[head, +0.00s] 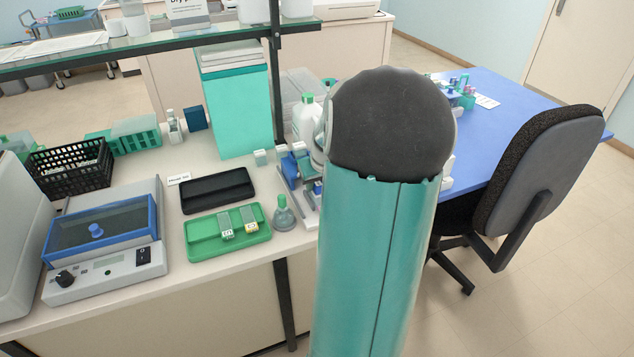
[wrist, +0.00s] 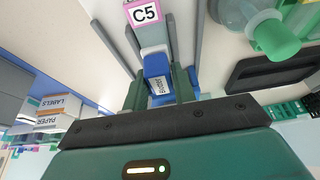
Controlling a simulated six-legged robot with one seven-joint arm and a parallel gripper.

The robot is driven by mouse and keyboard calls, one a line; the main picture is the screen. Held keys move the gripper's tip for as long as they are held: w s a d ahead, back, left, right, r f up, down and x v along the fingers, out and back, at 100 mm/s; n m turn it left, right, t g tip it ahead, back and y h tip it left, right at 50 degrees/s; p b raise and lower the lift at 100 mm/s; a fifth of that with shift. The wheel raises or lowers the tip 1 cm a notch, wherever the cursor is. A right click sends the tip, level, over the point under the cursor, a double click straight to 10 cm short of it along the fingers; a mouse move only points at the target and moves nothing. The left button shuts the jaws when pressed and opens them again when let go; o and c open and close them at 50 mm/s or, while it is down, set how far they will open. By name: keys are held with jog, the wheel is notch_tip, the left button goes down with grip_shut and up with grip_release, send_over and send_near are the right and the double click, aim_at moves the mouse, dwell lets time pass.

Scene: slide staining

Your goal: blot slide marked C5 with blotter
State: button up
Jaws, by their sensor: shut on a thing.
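The slide marked C5 (wrist: 146,14) shows in the wrist view at the top, its white label edged in pink. Its pale glass part runs down towards my gripper, between grey bars. In the head view my own arm hides most of this area.
A green tray (head: 204,246) holds two labelled slides. A black case (head: 217,190) lies behind it, and a small flask (head: 283,213) stands to its right. A bottle with a green cap (wrist: 277,40) is at the right in the wrist view. A blue-lidded device (head: 100,235) stands left.

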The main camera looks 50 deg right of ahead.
jog(key=shift+f, duration=0.6)
dwell(1.7)
jog(key=shift+r, duration=3.6)
